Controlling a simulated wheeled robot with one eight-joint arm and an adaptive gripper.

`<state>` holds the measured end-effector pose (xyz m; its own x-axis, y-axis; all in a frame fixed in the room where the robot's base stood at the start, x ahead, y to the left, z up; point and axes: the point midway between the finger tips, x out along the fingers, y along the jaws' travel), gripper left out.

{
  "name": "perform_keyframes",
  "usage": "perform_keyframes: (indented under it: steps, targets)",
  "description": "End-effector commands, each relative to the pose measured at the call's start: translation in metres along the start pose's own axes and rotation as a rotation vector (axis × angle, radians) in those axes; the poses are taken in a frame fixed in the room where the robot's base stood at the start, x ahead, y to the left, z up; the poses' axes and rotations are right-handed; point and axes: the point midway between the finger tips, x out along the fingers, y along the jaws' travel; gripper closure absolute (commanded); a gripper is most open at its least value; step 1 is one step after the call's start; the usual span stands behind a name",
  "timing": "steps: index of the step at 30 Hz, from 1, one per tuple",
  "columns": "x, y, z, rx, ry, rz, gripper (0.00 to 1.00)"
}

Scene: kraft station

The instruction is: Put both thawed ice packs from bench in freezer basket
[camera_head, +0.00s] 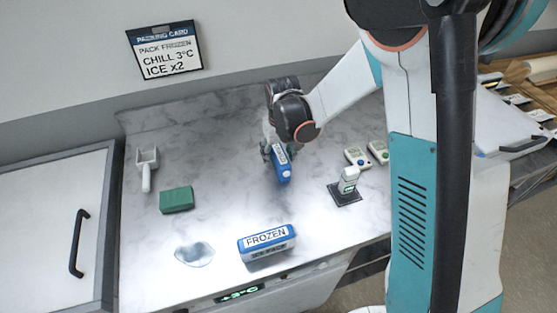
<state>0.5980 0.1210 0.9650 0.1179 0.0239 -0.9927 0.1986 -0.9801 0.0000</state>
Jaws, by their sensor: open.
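A blue and white ice pack (282,168) is on the bench (230,160), directly below and beside my gripper (271,152). My gripper is open and reaches down at this pack's far end; whether its fingers touch the pack is unclear. The pack's label is too small to read. A second blue and white pack (267,243) lies near the bench's front edge, apart from my gripper, and its label reads FROZEN. No basket can be made out.
A puddle (195,254) lies left of the front pack. A green block (177,199) and white scoop (147,170) are at left. A white device on a dark stand (347,184) is at right. A closed white lid with a black handle (78,243) is beside the bench.

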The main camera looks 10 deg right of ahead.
Motion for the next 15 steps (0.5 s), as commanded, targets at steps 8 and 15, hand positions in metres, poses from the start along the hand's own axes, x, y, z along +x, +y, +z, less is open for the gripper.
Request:
perform_keyframes:
  steps: [8,15]
  targets:
    - [-0.0007,0.0,0.0,0.0,0.0,0.0,0.93]
    - [-0.0009,0.0,-0.0001,0.0,0.0,0.0,1.0]
